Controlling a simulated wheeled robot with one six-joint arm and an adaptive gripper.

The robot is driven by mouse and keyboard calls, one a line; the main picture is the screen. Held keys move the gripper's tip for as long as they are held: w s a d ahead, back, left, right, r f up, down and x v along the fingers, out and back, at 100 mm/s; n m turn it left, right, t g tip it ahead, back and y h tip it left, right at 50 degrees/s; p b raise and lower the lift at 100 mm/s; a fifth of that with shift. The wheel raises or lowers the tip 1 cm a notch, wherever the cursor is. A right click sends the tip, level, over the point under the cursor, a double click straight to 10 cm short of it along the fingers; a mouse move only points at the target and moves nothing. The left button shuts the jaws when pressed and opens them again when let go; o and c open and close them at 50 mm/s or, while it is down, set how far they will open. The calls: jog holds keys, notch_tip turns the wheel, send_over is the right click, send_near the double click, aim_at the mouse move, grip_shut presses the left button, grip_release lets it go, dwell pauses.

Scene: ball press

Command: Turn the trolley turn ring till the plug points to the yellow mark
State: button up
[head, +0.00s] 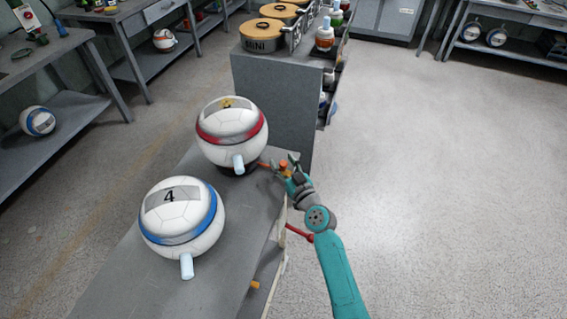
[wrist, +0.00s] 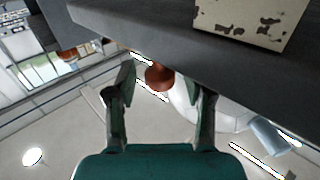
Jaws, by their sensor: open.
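A white ball with a red band (head: 231,127) sits on a dark turn ring (head: 240,169) at the far end of the trolley top (head: 150,275). A red arm runs from the ring to an orange-red knob (head: 284,167). My gripper (head: 286,164) is open at this knob. In the wrist view the knob (wrist: 159,76) shows between the spread fingertips; contact cannot be told. I cannot clearly make out a yellow mark on the ring.
A white ball with a blue band and the number 4 (head: 181,220) stands nearer on the trolley. A grey cabinet (head: 270,100) with wooden-lidded pots stands just beyond. Workbenches line the left side. The floor to the right (head: 450,180) is clear.

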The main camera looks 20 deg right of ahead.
jog(key=shift+w, duration=0.1)
grip_shut()
jog(key=shift+w, duration=0.1)
dwell(0.3)
